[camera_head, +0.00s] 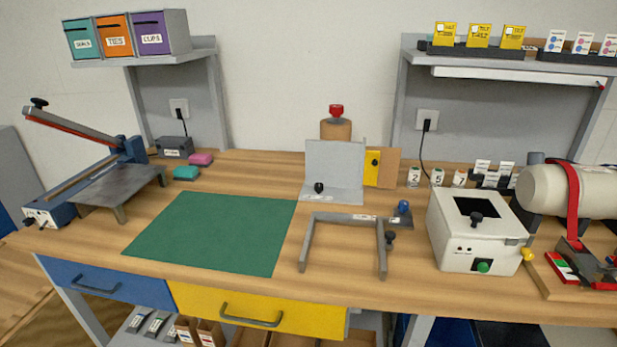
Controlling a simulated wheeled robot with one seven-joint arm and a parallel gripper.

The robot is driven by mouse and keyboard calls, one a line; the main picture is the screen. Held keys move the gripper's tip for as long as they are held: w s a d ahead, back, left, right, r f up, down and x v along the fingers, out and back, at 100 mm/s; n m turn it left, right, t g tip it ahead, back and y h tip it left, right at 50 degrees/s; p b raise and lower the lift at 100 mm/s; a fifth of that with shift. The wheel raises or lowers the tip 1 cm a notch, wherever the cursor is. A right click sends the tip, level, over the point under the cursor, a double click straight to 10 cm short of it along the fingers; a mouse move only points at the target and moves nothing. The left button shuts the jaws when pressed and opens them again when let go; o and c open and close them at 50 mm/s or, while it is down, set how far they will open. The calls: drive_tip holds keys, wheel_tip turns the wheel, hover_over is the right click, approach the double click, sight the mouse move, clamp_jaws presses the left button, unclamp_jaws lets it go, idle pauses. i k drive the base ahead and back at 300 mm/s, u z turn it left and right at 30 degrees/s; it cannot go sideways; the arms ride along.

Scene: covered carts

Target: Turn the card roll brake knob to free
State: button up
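No label I can read names the card roll or its brake knob, so I cannot tell for sure which part is the knob. A brown roll (335,130) stands upright behind a grey panel (335,163), with a red knob (336,110) on top; its lower part is hidden. Just right of the panel, a yellow plate (373,177) with a small black knob (374,161) stands before a brown board (389,160). A large cream roll (540,188) lies at the right under a red strap (573,200). My gripper is not in view.
A green mat (215,232) covers the bench's middle left. A grey frame (340,217) and a white box (470,240) with knobs stand toward the front right. A lever tool (80,180) is at the left. Shelves (515,62) overhang both sides.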

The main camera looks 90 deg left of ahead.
sight(319, 187)
drive_tip(key=u, duration=3.05)
drive_tip(key=i, duration=0.9)
drive_tip(key=u, duration=0.2)
